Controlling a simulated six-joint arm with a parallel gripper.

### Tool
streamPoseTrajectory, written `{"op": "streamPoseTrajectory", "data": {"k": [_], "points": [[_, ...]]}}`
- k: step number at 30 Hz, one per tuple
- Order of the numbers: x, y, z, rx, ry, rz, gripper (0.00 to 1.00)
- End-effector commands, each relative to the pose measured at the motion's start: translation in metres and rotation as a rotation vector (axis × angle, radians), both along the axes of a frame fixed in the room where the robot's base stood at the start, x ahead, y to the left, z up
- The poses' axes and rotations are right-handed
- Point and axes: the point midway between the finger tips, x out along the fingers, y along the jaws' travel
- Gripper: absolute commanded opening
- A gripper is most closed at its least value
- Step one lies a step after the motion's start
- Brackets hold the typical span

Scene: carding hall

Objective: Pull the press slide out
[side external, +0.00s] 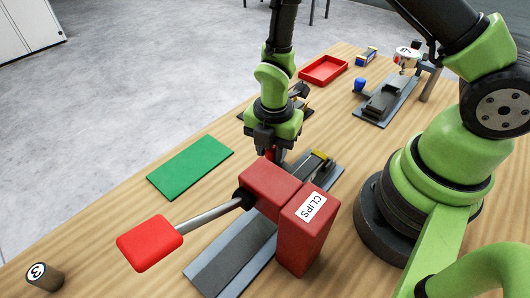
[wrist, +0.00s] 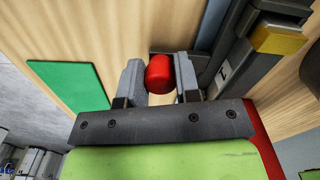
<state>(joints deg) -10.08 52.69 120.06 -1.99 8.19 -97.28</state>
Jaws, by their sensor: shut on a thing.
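The press has a red body (side external: 308,230) labelled CLIPS and a lever with a red grip (side external: 150,243) reaching to the left. It stands over a long grey base (side external: 235,255). Behind the red body, a dark part with a yellow block (side external: 320,156) lies along the base; the yellow block also shows in the wrist view (wrist: 277,39). My gripper (wrist: 160,78) is shut on a red rounded knob (wrist: 159,73), one finger on each side. In the side view my gripper (side external: 270,152) is just behind the red body, which hides most of the knob and its attachment.
A green mat (side external: 190,166) lies left of my gripper. A red tray (side external: 323,70), a blue and yellow item (side external: 367,56) and another grey fixture (side external: 385,100) with a blue knob stand further back. A dark cylinder marked 3 (side external: 42,277) stands at the front left.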

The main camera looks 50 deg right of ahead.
Motion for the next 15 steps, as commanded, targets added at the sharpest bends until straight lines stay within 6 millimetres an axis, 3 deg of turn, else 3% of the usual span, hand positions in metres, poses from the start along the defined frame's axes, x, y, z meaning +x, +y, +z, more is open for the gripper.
{"op": "streamPoseTrajectory", "data": {"k": [9,10,13,15], "points": [[-0.0017,-0.0038,-0.0006,-0.002,0.008,-0.008,0.0],[-0.0017,-0.0038,-0.0007,-0.002,0.008,-0.008,0.35],[-0.0014,-0.0035,-0.0007,-0.002,0.007,-0.008,0.56],[-0.0012,-0.0031,-0.0007,-0.002,0.006,-0.007,0.56]]}}
